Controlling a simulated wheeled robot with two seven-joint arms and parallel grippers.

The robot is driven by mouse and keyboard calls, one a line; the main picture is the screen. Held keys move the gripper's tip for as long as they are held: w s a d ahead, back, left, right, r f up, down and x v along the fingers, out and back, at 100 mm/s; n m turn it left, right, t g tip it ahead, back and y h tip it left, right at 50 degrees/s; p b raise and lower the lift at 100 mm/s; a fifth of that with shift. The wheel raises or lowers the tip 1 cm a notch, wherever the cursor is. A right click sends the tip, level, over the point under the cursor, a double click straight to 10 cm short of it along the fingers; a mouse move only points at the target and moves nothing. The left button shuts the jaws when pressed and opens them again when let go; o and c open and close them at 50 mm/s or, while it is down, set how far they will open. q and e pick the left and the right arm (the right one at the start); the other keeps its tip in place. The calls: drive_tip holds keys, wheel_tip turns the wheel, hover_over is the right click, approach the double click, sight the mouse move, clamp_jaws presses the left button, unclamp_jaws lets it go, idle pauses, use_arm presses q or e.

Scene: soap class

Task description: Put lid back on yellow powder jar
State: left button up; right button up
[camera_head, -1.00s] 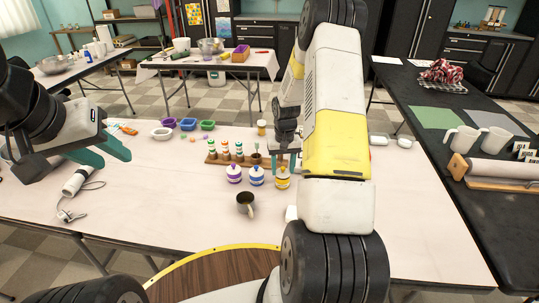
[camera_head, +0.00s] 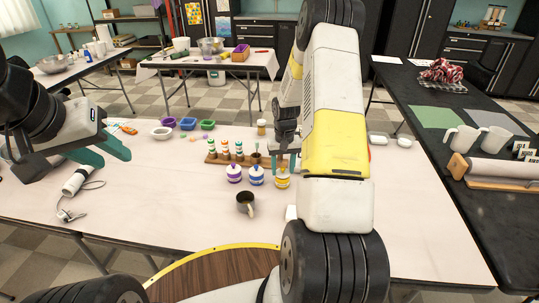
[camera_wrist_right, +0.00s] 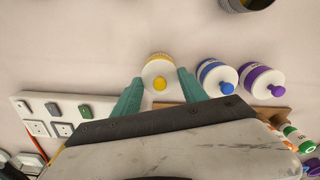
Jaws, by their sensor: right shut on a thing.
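The yellow powder jar (camera_head: 283,183) stands upright on the pale table, the rightmost of three striped jars. In the right wrist view its yellow-marked rim shows behind a white lid (camera_wrist_right: 159,72) with a yellow knob. My right gripper (camera_head: 283,166) reaches down over this jar. In the right wrist view its teal fingers (camera_wrist_right: 160,76) are closed on either side of the lid. The lid lies over the jar; I cannot tell whether it is fully seated. My left gripper (camera_head: 115,160) is open and empty above the table's left part.
The blue jar (camera_head: 256,176) and purple jar (camera_head: 233,173) stand lidded just left. A wooden rack (camera_head: 222,160) with several bottles is close behind. A dark mug (camera_head: 245,203) stands in front. A cabled white tool (camera_head: 75,183) lies far left.

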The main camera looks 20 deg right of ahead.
drive_tip(key=o, duration=1.9)
drive_tip(key=shift+c, duration=0.2)
drive_tip(key=shift+r, duration=0.1)
drive_tip(key=shift+r, duration=3.45)
drive_tip(key=shift+c, duration=0.5)
clamp_jaws()
drive_tip(key=shift+f, duration=0.15)
